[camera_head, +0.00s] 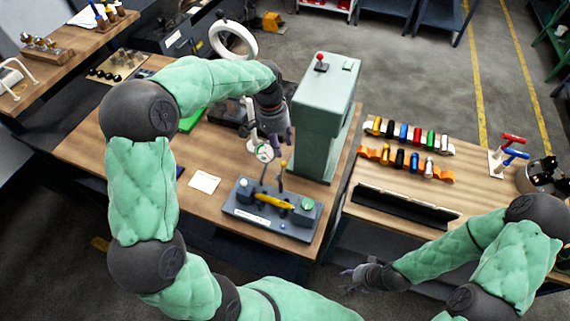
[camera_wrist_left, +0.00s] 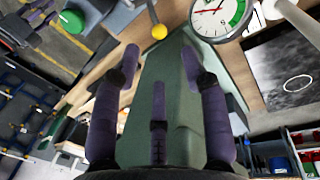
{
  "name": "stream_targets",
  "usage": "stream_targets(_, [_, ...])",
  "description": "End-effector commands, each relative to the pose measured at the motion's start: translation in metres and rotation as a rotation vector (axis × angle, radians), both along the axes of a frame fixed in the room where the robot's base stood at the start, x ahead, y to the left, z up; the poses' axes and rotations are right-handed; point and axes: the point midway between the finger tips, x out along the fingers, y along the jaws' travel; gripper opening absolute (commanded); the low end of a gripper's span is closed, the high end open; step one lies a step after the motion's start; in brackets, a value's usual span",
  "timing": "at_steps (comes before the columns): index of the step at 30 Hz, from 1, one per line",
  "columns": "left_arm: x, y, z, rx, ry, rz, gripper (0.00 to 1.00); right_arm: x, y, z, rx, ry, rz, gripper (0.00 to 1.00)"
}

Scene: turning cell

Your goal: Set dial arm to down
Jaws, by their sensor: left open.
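A round dial gauge (camera_head: 265,152) with a white face hangs just below my left gripper (camera_head: 277,135) in the head view. In the left wrist view the dial (camera_wrist_left: 222,14) shows a red needle and a green band; the frame's top edge cuts it off. My left gripper (camera_wrist_left: 160,65) is open, its purple fingers apart with nothing held between them. The dial lies beyond the right finger, apart from it in that picture. The arm that carries the dial is mostly hidden. My right gripper (camera_head: 358,278) is low in front of the right bench, and its fingers are too small to judge.
A grey fixture (camera_head: 238,211) with a yellow bar and upright levers stands at the bench front. A green machine column (camera_head: 318,130) rises close to the right of my left gripper. A white card (camera_head: 204,181) lies on bare wood.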

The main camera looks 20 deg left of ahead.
Motion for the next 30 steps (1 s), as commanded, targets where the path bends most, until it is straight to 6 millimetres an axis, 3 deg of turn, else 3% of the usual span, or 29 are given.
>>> stream_targets(15, [-0.004,-0.013,-0.081,-0.001,0.005,-0.001,0.44,0.0,0.0,0.0,0.0,0.0,0.0,0.4])
stream_targets(21, [-0.003,-0.015,-0.098,0.0,0.003,0.0,0.44,0.0,0.0,0.0,0.0,0.0,0.0,0.4])
stream_targets(30, [-0.003,-0.016,-0.101,0.0,0.002,0.0,0.44,0.0,0.0,0.0,0.0,0.0,0.0,0.4])
